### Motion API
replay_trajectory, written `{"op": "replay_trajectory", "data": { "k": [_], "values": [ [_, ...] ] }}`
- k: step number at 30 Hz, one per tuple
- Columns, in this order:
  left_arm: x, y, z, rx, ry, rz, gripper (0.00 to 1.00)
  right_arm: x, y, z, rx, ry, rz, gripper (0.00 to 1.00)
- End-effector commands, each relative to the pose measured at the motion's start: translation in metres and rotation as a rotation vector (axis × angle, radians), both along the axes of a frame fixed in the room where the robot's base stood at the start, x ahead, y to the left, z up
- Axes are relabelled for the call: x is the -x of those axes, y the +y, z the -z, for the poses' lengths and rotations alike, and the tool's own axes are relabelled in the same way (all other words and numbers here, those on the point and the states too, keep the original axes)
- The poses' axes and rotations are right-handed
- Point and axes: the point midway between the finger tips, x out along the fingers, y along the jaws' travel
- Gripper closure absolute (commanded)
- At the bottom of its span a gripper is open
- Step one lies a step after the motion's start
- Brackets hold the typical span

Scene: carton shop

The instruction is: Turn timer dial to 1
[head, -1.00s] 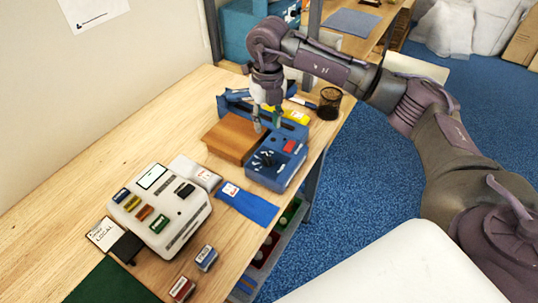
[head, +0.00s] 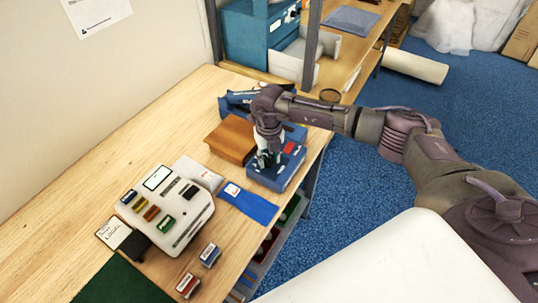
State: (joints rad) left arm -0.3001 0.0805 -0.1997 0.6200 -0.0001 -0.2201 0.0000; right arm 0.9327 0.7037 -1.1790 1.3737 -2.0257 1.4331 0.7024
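The timer is a blue box (head: 283,177) with a red patch on its top, near the right edge of the wooden table. Its dark dial is mostly hidden behind my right gripper (head: 268,160). That gripper points down, with its fingertips low over the dial end of the box. I cannot tell whether the fingers touch the dial or how far apart they are. The dial's pointer and numbers cannot be read. My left gripper is not in view.
A brown wooden block (head: 231,140) stands close to the left of the timer. A blue cloth strip (head: 249,204) and a white device with coloured buttons (head: 175,228) lie nearer. The table's right edge (head: 310,165) is close to the timer.

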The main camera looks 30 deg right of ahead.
Motion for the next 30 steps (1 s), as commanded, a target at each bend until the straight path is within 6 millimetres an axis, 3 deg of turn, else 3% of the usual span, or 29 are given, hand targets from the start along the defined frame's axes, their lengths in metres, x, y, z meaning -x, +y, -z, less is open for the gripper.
{"op": "replay_trajectory", "data": {
  "k": [7, 14, 23, 30],
  "values": [
    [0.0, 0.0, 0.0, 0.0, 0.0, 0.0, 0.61, 0.0, 0.0, 0.001, 0.0, 0.0, 0.0, 0.61],
    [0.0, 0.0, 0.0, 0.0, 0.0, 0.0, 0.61, 0.0, 0.0, 0.001, 0.0, -0.001, 0.0, 1.0],
    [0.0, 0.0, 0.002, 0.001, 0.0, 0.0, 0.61, 0.0, 0.0, 0.001, 0.0, -0.001, -0.008, 1.0],
    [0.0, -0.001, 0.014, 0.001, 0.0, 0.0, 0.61, -0.001, -0.001, 0.003, 0.001, -0.003, -0.088, 1.0]
  ]
}}
